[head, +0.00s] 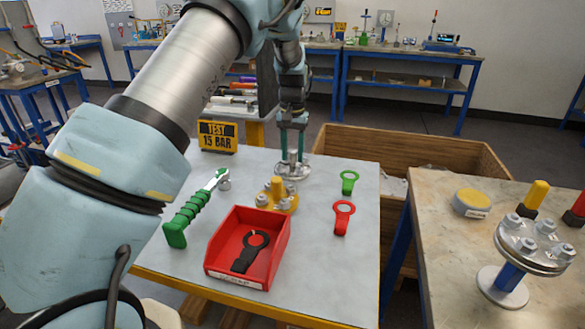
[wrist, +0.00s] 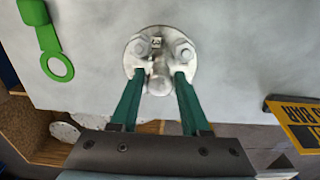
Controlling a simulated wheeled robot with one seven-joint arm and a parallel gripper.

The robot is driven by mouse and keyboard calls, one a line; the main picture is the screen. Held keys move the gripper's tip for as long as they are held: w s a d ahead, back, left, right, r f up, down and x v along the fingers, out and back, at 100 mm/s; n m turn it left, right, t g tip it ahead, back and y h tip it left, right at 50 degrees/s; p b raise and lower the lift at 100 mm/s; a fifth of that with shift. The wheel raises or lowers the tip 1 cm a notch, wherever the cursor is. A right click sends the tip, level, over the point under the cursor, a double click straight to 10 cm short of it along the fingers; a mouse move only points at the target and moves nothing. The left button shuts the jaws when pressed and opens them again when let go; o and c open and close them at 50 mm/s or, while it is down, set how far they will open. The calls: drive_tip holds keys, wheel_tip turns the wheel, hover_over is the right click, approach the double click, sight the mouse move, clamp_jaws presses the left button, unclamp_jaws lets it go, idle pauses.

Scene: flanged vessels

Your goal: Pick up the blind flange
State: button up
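A round grey flange (head: 292,168) with bolts lies on the grey table top, toward its far side. It looks like the blind flange. In the wrist view the flange (wrist: 137,68) lies under my fingertips, with bolt heads on its face and a short grey post in the middle. My gripper (head: 291,155) points down at it with two green fingers. In the wrist view the fingers of my gripper (wrist: 160,77) are apart, one on each side of the post, with narrow gaps. The fingertips hide parts of the flange's face.
A yellow bolted flange (head: 277,197) stands close in front. A red bin (head: 265,275) holds a black tag. A green-handled wrench (head: 192,212), green tag (head: 348,182) and red tag (head: 343,218) lie around. A yellow sign (head: 217,136) stands behind left; a wooden crate (head: 420,143) is behind right.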

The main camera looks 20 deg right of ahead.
clamp_jaws()
drive_tip(key=shift+r, duration=0.2)
idle(0.3)
